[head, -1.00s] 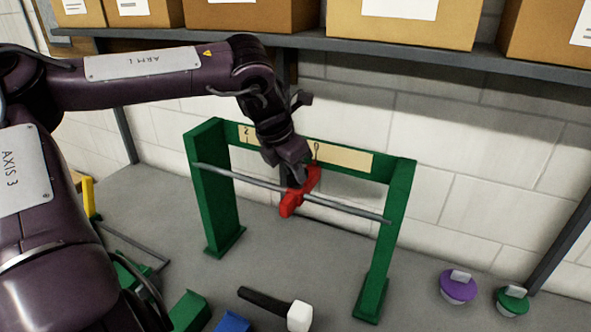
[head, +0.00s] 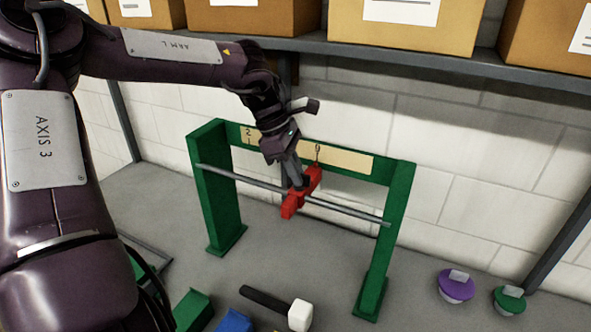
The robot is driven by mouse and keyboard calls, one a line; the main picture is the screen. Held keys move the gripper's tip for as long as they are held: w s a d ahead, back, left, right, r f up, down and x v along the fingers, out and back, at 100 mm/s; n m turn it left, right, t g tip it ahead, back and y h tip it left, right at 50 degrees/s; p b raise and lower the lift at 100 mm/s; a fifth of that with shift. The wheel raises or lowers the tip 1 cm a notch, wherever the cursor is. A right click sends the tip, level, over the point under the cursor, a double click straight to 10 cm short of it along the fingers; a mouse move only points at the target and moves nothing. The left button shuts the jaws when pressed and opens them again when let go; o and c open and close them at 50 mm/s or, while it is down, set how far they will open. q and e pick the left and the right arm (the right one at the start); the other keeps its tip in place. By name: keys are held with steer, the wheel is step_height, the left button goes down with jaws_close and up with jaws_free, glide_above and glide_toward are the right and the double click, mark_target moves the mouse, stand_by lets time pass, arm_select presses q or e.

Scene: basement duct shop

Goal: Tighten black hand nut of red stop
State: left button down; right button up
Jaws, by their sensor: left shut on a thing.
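The red stop (head: 294,203) sits on the grey rod (head: 345,210) that runs across the green frame (head: 213,190), right of the rod's middle-left part. The black hand nut (head: 301,184) shows as a small dark piece on top of the stop, partly hidden by my fingers. My left gripper (head: 296,178) comes down from the upper left, and its fingers are shut on the hand nut. My right gripper is not in view.
A mallet with a white head (head: 300,315) lies on the bench in front of the frame. A purple-topped item (head: 456,287) and a green one (head: 509,301) stand at the right. Green (head: 192,310) and blue (head: 234,321) pieces lie at the front. A shelf (head: 400,60) with boxes runs above.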

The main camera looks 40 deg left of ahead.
arm_select(q)
steer(key=shift+m+g, duration=0.4)
steer(key=shift+m, duration=0.8)
steer(key=shift+w, duration=0.1)
steer(key=c, duration=1.5)
jaws_free()
steer(key=shift+r, duration=0.2)
steer(key=b+v, duration=0.3)
steer(key=v, duration=0.4)
steer(key=shift+a+r, duration=0.15)
steer(key=shift+a, duration=0.05)
